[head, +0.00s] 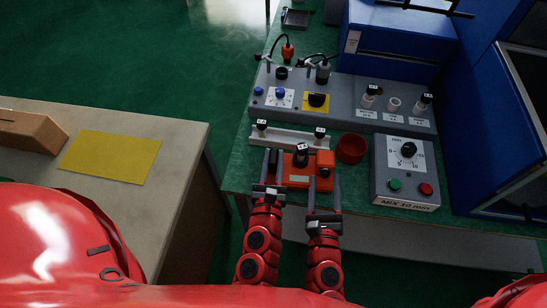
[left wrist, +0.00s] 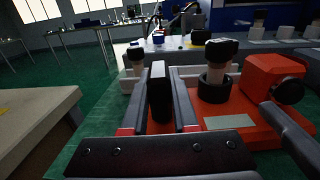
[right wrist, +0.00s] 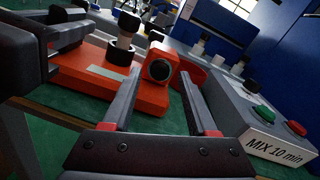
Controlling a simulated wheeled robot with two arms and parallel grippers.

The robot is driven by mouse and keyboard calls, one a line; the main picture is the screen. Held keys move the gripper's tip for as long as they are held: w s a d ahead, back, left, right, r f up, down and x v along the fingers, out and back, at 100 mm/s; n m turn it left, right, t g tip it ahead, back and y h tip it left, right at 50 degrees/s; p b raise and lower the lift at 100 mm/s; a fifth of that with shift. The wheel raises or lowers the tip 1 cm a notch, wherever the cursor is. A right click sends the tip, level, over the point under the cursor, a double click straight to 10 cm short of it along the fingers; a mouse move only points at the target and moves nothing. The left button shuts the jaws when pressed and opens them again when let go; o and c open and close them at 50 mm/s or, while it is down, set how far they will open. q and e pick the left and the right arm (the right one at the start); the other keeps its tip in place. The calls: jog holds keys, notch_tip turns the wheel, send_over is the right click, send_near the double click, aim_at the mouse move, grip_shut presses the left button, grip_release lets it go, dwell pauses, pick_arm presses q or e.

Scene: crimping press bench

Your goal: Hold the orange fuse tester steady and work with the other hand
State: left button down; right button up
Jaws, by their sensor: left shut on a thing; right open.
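The orange fuse tester (head: 298,181) lies on the green bench top, with a pale label on its face. A black-capped fuse (head: 302,149) stands upright in its black collar; it also shows in the left wrist view (left wrist: 218,70). My left gripper (head: 273,156) is shut on the tester's black upright grip (left wrist: 160,95) at its left side. An orange block with a dark round face (right wrist: 160,66) rises from the tester's right side. My right gripper (head: 324,172) is open, its fingers pointing toward that block with a gap between them.
A pale rail (head: 290,138) with two black-capped pieces lies behind the tester. A red bowl (head: 350,149) and a grey MIX 10 min box (head: 405,172) stand to the right. A grey control panel (head: 340,107) and blue press (head: 395,45) stand behind.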

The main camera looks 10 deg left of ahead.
jog(key=shift+s+a, duration=0.2)
jog(key=shift+s, duration=0.25)
jog(key=s, duration=0.4)
jog(key=s+d, duration=0.1)
jog(key=s, duration=0.1)
pick_arm(q)
jog(key=c, duration=1.3)
grip_release()
grip_shut()
pick_arm(e)
jog(key=shift+w, duration=0.1)
pick_arm(q)
jog(key=shift+f, duration=0.1)
pick_arm(e)
jog(key=shift+a, duration=0.1)
